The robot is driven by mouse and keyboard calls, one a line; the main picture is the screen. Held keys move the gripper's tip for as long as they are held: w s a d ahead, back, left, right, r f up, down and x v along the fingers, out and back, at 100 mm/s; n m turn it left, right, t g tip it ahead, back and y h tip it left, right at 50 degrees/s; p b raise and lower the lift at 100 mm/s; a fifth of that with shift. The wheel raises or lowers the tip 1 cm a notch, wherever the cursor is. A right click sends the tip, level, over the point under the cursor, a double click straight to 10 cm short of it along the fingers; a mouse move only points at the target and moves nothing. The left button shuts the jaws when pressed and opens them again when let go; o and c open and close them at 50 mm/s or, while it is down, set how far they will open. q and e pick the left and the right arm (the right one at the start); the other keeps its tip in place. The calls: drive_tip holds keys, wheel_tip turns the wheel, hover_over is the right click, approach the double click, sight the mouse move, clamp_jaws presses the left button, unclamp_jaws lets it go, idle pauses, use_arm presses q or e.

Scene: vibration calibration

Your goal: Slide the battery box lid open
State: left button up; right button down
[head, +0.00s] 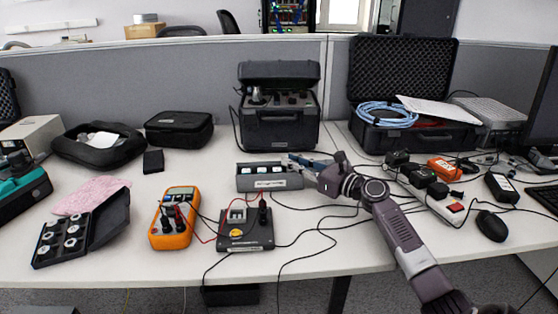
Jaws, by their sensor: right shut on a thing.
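The battery box (268,184) is a low grey box in the middle of the table with a pale label on its front. Its top shows light greenish cells (260,170) in a dark recess, so at least its left part is uncovered. My right gripper (296,162) reaches in from the right and is shut at the box's upper right end, on what looks like the lid. The fingers hide that end, and the lid's outline is too small to make out. My left gripper is not in view.
A black device with a dial (245,236) and an orange multimeter (175,220) stand in front and left, joined by wires. A black case (278,130) stands behind. Cables and adapters (425,178) crowd the right, near an open case (420,138).

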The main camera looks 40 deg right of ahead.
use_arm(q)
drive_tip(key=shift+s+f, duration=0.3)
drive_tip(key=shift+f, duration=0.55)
use_arm(e)
drive_tip(key=shift+s+d, duration=0.5)
drive_tip(key=shift+d, duration=0.25)
drive_tip(key=shift+s+d, duration=0.45)
drive_tip(key=shift+d, duration=0.3)
drive_tip(key=c, duration=1.8)
unclamp_jaws()
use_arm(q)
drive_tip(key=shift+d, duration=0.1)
use_arm(e)
drive_tip(key=v, duration=1.2)
drive_tip(key=shift+r, duration=0.15)
